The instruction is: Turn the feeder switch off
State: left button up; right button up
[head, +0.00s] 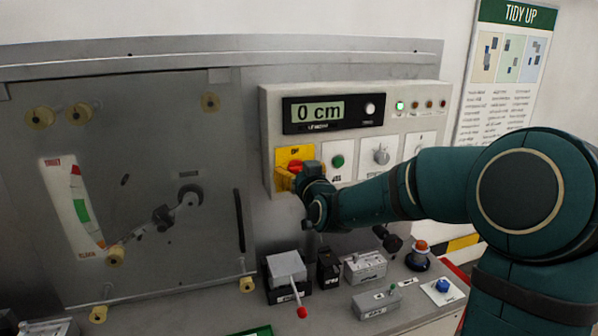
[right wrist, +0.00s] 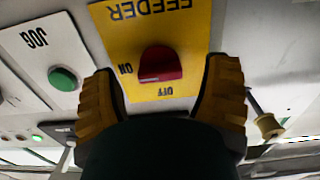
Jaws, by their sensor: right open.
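The feeder switch is a red knob (right wrist: 160,65) on a yellow plate (right wrist: 200,20) marked FEEDER, with ON and OFF labels. The plate looks upside down in the right wrist view. There the knob's handle lies across the picture, its left end near ON; OFF is below it. In the head view the red knob (head: 296,166) is partly hidden by my right gripper (head: 286,180). My right gripper (right wrist: 163,92) is open, with one yellow finger on each side of the knob. Gaps show between the fingers and knob. My left gripper is not in view.
The control box (head: 350,92) has a display reading 0 cm. A green JOG button (right wrist: 63,78) and a grey knob (head: 381,154) are beside the switch. A lever with a red tip (head: 302,312) and small boxes stand on the bench below my right arm.

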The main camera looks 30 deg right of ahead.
jog(key=shift+w, duration=0.1)
jog(key=c, duration=1.2)
jog(key=n+b, duration=0.1)
jog(key=n, duration=0.6)
jog(key=shift+n, duration=0.4)
jog(key=n, duration=0.4)
jog(key=shift+n+p, duration=0.3)
jog(key=shift+p, duration=0.05)
jog(key=n+p, duration=0.1)
jog(key=n, duration=0.4)
jog(key=shift+n, duration=0.3)
